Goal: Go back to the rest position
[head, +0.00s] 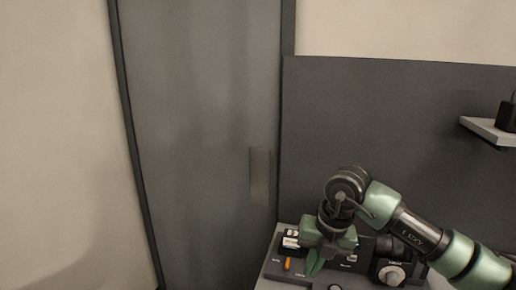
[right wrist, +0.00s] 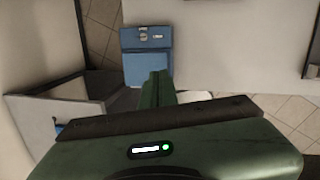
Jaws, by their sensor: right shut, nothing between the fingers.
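My right gripper (head: 314,262) is green and hangs fingers-down at the lower middle of the head view, in front of a panel of controls. Its arm comes in from the lower right. In the right wrist view its fingers (right wrist: 158,84) are together, with nothing between them. I cannot tell from the head view whether the fingertips touch the panel. My left gripper is in neither view.
A grey door (head: 200,130) stands at left. A shelf (head: 483,128) with a black object is at right. The wrist view shows a blue box (right wrist: 146,65) and tiled floor.

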